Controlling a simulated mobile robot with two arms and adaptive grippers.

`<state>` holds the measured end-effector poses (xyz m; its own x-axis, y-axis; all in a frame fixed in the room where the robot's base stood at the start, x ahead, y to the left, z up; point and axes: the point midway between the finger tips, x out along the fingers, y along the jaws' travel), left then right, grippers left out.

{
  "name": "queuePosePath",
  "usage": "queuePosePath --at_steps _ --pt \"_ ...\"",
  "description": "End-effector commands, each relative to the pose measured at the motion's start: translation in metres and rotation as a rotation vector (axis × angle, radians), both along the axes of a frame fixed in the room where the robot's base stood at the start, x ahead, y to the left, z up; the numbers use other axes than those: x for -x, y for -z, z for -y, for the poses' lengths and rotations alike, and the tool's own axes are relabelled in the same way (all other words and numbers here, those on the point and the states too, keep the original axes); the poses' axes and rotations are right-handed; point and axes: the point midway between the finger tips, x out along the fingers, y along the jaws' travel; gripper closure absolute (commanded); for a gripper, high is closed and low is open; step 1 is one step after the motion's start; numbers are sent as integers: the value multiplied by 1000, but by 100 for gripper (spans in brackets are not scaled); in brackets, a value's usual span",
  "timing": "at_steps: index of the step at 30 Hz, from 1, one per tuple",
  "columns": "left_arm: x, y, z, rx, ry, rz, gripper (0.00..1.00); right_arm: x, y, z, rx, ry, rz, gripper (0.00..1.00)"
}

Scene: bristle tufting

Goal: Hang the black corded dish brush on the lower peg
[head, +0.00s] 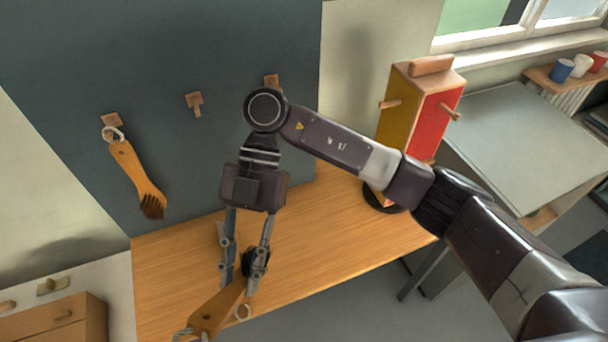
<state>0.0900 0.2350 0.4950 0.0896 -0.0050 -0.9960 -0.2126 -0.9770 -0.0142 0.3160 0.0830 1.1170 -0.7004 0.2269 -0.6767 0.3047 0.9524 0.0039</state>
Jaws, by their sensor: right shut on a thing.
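My right gripper (241,280) reaches down over the wooden table and is shut on a wooden brush (215,310) near its black bristle end (254,262). The brush's handle points to the lower left, and pale loops show near it at the bottom edge of the head view. Wooden pegs stick out of the dark wall panel: a bare middle peg (194,103) and a right peg (272,82), partly behind my wrist. A red and yellow post also has pegs, one on its yellow face (390,103) and one on its red face (450,112). I cannot tell which is the lower peg. My left gripper is out of view.
Another wooden brush (136,178) with dark brown bristles hangs by a pale loop from the left wall peg (111,119). The red and yellow post (427,118) stands at the table's right end, behind my right forearm. The tabletop (330,235) right of the gripper is clear.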

Motion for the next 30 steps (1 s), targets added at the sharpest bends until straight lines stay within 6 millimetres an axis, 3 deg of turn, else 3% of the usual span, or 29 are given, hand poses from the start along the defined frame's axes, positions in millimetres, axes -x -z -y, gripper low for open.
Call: queuePosePath --at_steps 6,12,21,30 --pt "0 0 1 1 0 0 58 -15 15 18 -48 606 -74 100" --pt "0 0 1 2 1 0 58 -25 28 35 -120 1027 -119 100" --pt "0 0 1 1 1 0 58 -32 50 70 -250 1451 -155 100" --pt "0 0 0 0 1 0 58 -30 70 104 -380 1712 -165 100"
